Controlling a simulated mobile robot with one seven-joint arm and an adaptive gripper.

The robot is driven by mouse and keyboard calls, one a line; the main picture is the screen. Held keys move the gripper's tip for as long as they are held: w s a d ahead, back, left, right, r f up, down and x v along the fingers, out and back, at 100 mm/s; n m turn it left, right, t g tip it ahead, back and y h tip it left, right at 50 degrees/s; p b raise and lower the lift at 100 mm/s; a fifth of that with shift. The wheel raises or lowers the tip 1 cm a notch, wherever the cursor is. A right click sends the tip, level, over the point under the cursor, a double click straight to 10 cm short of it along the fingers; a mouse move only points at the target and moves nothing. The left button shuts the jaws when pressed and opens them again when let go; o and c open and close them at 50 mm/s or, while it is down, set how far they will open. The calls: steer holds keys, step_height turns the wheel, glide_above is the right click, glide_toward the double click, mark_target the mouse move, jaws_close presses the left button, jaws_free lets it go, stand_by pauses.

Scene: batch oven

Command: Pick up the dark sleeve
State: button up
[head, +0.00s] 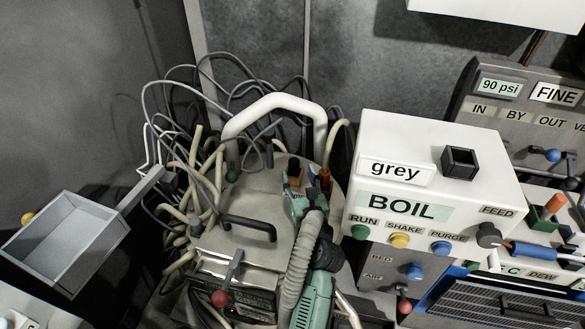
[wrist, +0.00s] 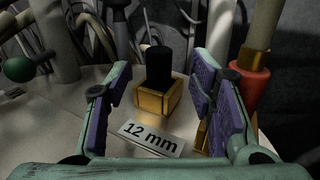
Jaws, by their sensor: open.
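The dark sleeve (wrist: 158,62) is a black upright cylinder in the wrist view. It stands in a square brass holder (wrist: 152,103) behind a "12 mm" label (wrist: 152,138). In the head view the brass holder (head: 294,168) shows small on the pale machine top. My gripper (wrist: 159,80) is open, with a purple-padded finger to the left and right of the sleeve in the picture. I see no contact, and the space between the fingers holds nothing gripped. In the head view my gripper (head: 297,188) is beside the holder, and the sleeve is hard to make out.
An orange-red collar (wrist: 249,88) with a pale rod stands close to the right finger. A green ball knob (wrist: 20,68) is at the left. Hoses and cables (head: 190,170) crowd behind and left of the machine. A white "BOIL" box (head: 480,200) stands to the right.

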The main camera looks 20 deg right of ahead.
mark_target(295, 166)
steer(key=w, duration=0.4)
steer(key=shift+w+d+p, duration=0.2)
steer(key=shift+w+p, duration=0.1)
steer(key=shift+w, duration=0.05)
steer(key=shift+c, duration=0.2)
jaws_close()
